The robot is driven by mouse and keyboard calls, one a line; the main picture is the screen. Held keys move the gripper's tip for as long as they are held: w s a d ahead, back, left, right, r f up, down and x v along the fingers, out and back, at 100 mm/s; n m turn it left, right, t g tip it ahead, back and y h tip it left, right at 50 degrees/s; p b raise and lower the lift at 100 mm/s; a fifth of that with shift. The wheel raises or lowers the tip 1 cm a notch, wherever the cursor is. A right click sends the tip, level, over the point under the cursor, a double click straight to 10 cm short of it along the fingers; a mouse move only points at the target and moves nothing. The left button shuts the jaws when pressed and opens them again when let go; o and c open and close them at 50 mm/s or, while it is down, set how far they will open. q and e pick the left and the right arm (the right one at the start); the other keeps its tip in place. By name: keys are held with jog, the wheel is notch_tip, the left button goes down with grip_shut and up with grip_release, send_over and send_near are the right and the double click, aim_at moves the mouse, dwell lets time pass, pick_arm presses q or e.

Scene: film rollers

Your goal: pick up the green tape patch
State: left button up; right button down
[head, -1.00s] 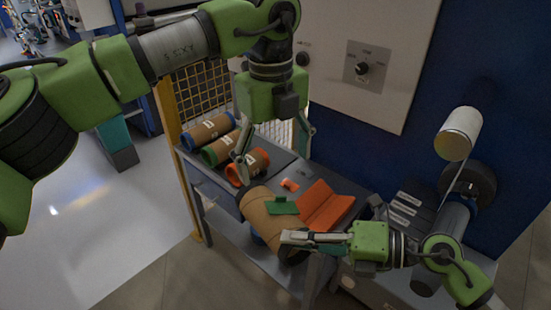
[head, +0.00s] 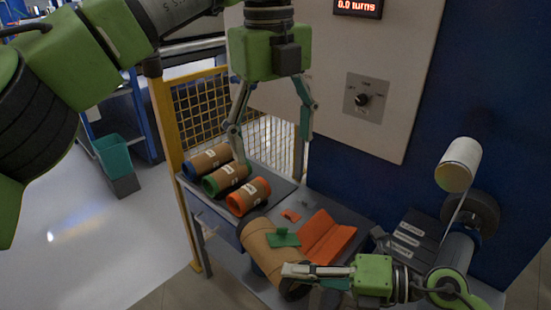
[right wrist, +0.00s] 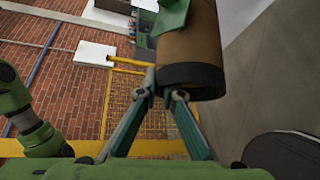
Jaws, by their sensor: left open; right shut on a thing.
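The green tape patch (head: 282,238) lies on the upper side of a large brown roller (head: 262,250) at the table's front. The patch also shows at the top of the right wrist view (right wrist: 172,14). My left gripper (head: 275,150) is open and empty, above the table and higher than the patch, with its fingers pointing down. My right gripper (head: 288,270) is at the near end of the brown roller. In the right wrist view its fingers (right wrist: 164,92) close at the roller's dark rim (right wrist: 190,76).
Small rollers with blue (head: 208,160), green (head: 226,178) and orange (head: 248,195) ends lie at the table's left. A folded orange piece (head: 322,236) and a small orange patch (head: 290,215) lie beside the large roller. A machine with a pale spool (head: 459,164) stands at the right.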

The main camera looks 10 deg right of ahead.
pick_arm(q)
jog(key=s+d+f+m+t+y, duration=0.1)
jog(key=d+f, duration=0.1)
jog(key=f, duration=0.2)
jog(key=s+d+f+m+t+y, duration=0.1)
jog(key=s+d+f, duration=0.1)
jog(key=f, duration=0.2)
jog(key=s+d+f+m+t+y, duration=0.1)
jog(key=d+f+m+t, duration=0.1)
jog(key=f, duration=0.2)
jog(key=shift+s+f, duration=0.2)
jog(key=shift+s, duration=0.1)
jog(key=shift+c, duration=0.3)
send_near(283, 239)
jog(key=shift+w+d+f, duration=0.1)
jog(key=shift+w+f, duration=0.05)
jog(key=shift+f, duration=0.25)
jog(key=shift+w+d+f, duration=0.1)
jog(key=shift+w+f, duration=0.1)
jog(key=shift+f, duration=0.25)
jog(key=shift+w+a+f, duration=0.15)
jog(key=shift+w+f, duration=0.1)
jog(key=shift+f, duration=0.25)
jog(key=shift+a+f, duration=0.2)
jog(key=shift+f, duration=0.3)
jog(key=x, duration=0.4)
jog(key=shift+w+a, duration=0.15)
jog(key=shift+a, duration=0.05)
jog(key=c, duration=0.9)
